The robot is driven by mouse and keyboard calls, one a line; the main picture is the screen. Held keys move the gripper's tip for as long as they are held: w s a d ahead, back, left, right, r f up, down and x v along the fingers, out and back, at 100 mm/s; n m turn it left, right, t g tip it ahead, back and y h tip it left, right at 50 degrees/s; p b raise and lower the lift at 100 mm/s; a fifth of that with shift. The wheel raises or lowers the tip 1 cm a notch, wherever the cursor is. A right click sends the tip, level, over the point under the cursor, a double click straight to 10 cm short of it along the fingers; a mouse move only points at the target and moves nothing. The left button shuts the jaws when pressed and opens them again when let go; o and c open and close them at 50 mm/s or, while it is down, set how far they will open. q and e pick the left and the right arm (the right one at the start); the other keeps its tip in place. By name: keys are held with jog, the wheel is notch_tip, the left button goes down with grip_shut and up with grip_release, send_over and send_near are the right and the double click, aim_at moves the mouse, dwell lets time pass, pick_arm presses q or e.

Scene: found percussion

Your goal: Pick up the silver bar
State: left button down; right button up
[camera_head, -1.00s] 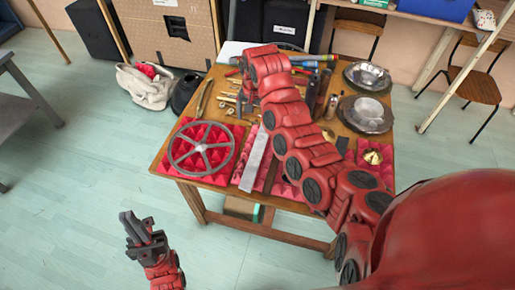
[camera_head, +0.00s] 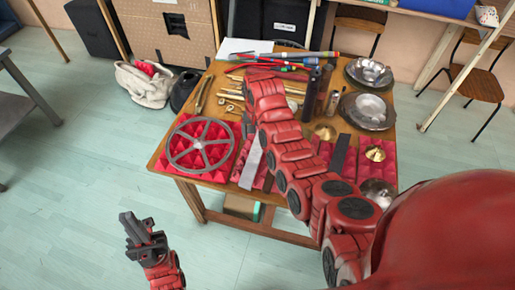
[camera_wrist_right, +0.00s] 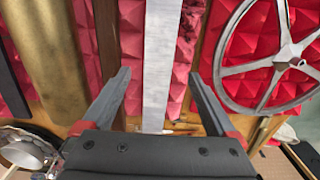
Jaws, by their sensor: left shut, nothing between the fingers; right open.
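The silver bar (camera_head: 250,167) is a long, flat, pale strip lying on red foam near the table's front edge, right of the spoked wheel. My right arm and hand hide its far end in the head view. In the right wrist view the bar (camera_wrist_right: 158,65) runs lengthwise between the fingers of my right gripper (camera_wrist_right: 160,80), with a gap on each side. That gripper is open, pointing down over the bar; its height above it is hard to tell. My left gripper (camera_head: 143,232) is shut and empty, away from the table at the lower left.
The grey spoked wheel (camera_head: 200,146) lies on red foam left of the bar. A dark bar (camera_head: 340,153) and brass-coloured bell (camera_head: 375,153) lie to the right. Metal lids (camera_head: 368,110), mallets and tubes crowd the back of the wooden table (camera_head: 222,76).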

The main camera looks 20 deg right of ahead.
aim_at(257, 147)
jog(key=shift+f, duration=0.2)
notch_tip(257, 147, down, 4)
jog(key=shift+d+r+p, duration=0.15)
jog(key=shift+r+p, duration=0.1)
jog(key=shift+p, duration=0.7)
jog(key=shift+w+f, duration=0.1)
jog(key=shift+f, duration=0.5)
grip_shut()
